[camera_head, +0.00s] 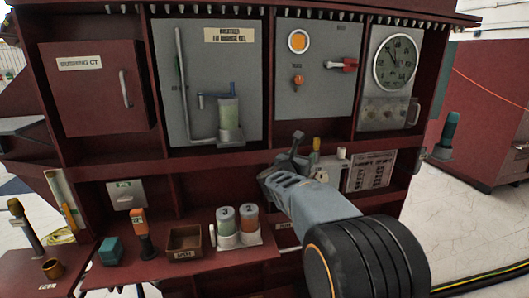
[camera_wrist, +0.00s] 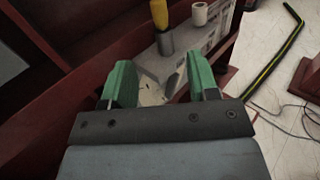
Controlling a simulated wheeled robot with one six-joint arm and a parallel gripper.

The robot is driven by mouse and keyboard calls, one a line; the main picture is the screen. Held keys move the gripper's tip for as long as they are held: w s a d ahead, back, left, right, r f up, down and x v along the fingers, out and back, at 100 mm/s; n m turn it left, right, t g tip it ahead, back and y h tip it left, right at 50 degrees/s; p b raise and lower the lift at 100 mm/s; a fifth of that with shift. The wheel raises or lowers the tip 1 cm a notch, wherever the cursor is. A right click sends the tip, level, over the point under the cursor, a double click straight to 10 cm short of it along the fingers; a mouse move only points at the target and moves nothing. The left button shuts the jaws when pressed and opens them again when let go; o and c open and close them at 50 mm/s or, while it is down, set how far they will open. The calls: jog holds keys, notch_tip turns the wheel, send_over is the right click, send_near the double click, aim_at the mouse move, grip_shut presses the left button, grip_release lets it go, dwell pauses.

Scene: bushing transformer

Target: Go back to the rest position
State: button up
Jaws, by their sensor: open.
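My gripper (camera_head: 289,158) is raised in front of the middle shelf of the dark red cabinet (camera_head: 268,16) in the head view. In the wrist view my gripper (camera_wrist: 158,85) shows two green fingers spread apart with nothing between them. Beyond the fingertips are a yellow-handled item (camera_wrist: 160,14) and a small white roll (camera_wrist: 199,13). They also show in the head view as a yellow item (camera_head: 316,144) and a white item (camera_head: 341,153) just right of my gripper. Part of the shelf is hidden behind my arm.
A lower ledge holds a spare box (camera_head: 184,241), two numbered jars (camera_head: 237,222), an orange-topped tool (camera_head: 141,230) and a teal item (camera_head: 111,250). A round gauge (camera_head: 396,62) is at upper right. A teal-handled item (camera_head: 446,135) sticks out at the right side. Floor lies right.

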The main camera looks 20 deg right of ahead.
jog(key=w+a+f+n+t+y, duration=0.3)
jog(key=a+f+n+y, duration=0.4)
jog(key=n, duration=1)
jog(key=s+a+f+n+g+y+p, duration=0.1)
jog(key=s+a+n+g+y+p, duration=0.25)
jog(key=n, duration=0.55)
jog(key=s+a+f+n+g+y+p, duration=0.1)
jog(key=s+a+n+y+p, duration=0.1)
jog(key=s+a+n+y, duration=0.45)
jog(key=s+a+r+n+g+h+p, duration=0.1)
jog(key=s+r+n+g+p, duration=0.1)
jog(key=s, duration=0.4)
jog(key=s+a+r+n+g+p, duration=0.1)
jog(key=s+r+n+p, duration=0.2)
jog(key=s+n+p, duration=0.3)
jog(key=s+a+r+n+g+h+p, duration=0.1)
jog(key=s+r+n+g+p, duration=0.1)
jog(key=s+n, duration=0.4)
jog(key=shift+s+r+g+h+p, duration=0.4)
jog(key=shift+r+p, duration=0.4)
jog(key=shift+p, duration=0.4)
